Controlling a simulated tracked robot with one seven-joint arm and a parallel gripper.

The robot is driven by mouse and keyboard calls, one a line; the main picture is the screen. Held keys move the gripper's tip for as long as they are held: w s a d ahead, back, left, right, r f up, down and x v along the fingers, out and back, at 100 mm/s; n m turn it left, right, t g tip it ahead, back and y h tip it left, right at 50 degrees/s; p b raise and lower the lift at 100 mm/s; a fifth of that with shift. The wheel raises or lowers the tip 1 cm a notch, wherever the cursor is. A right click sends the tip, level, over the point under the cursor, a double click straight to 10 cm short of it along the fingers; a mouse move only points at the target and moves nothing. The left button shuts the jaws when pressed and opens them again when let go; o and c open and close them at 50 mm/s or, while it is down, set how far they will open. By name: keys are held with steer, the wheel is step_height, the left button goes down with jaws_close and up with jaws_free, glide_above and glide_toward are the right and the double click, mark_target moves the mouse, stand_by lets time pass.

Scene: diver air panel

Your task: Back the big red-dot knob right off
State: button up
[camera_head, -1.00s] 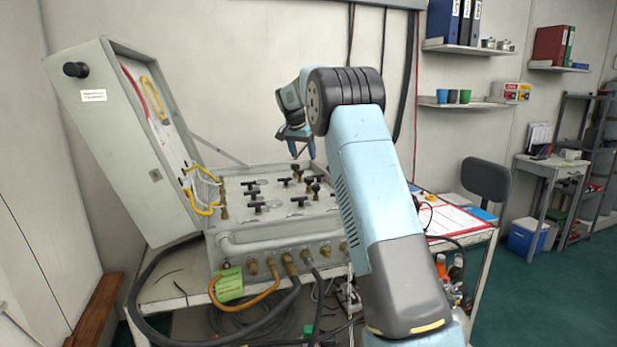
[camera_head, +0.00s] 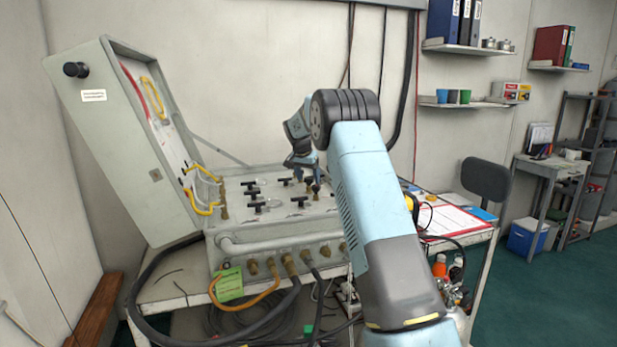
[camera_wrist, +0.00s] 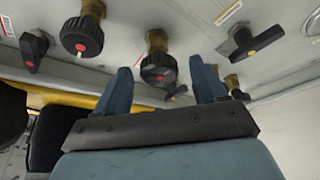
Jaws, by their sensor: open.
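In the wrist view, a round black knob with a red dot (camera_wrist: 158,66) on a brass stem shows between the two blue fingers of my gripper (camera_wrist: 161,68). The fingers are apart, one on each side of it in the picture; I see no clear contact. A second round red-dot knob (camera_wrist: 82,36) is to its left; I cannot tell which is bigger. In the head view, my open gripper (camera_head: 301,162) is low over the back of the grey panel (camera_head: 235,190), and my arm hides the panel's right side.
Black T-handles with red or orange centres (camera_wrist: 35,48) (camera_wrist: 254,40) stand close around the knobs. The panel's open lid (camera_head: 120,150) leans at the left with yellow hoses. Other handles (camera_head: 256,206) stand nearer the panel's front.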

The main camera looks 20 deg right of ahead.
steer(key=c, duration=1.1)
steer(key=shift+o, duration=0.2)
steer(key=shift+n, duration=0.3)
